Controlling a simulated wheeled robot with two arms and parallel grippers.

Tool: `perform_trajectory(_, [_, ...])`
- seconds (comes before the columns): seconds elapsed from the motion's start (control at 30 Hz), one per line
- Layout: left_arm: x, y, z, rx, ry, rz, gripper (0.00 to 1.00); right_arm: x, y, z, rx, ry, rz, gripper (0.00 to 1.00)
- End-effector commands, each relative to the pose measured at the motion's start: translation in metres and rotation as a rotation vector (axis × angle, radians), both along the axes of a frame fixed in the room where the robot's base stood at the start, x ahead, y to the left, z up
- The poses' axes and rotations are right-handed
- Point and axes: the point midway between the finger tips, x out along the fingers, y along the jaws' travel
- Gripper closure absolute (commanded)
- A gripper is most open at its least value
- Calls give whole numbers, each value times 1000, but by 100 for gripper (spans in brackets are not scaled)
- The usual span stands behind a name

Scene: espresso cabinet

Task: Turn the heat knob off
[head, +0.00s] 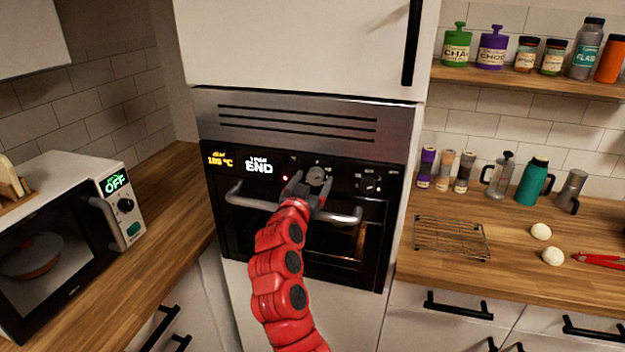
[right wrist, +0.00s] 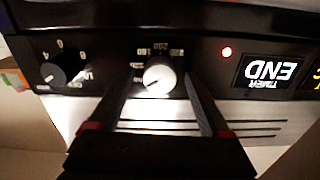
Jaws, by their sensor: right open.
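The oven (head: 262,240) is built into the tall cabinet. Its panel shows 180 °C and "TIMER END", with a small red light (head: 285,178) lit. The heat knob (head: 317,175), round and silvery, sits mid-panel; in the right wrist view the knob (right wrist: 159,77) has temperature numbers around it. My right gripper (head: 312,184) is open at the panel, its fingers on either side of the heat knob. In the right wrist view a finger (right wrist: 125,85) shows on each side; I cannot tell whether they touch it. My left gripper is not in view.
A second, darker knob (head: 368,184) is to the right on the panel. The oven door handle (head: 250,202) runs just below my right gripper. A microwave (head: 60,240) stands on the left counter. A wire rack (head: 450,238) lies on the right counter.

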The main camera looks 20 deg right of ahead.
Motion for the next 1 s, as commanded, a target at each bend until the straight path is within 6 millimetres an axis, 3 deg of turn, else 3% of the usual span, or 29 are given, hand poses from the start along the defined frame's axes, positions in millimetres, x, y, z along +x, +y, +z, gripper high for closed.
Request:
perform_trajectory(0.17, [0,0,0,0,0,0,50,0,0,0,0,0,0,22])
perform_trajectory(0.6, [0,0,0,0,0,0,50,0,0,0,0,0,0,100])
perform_trajectory(1.0, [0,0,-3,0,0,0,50,-1,0,-1,-60,40,0,100])
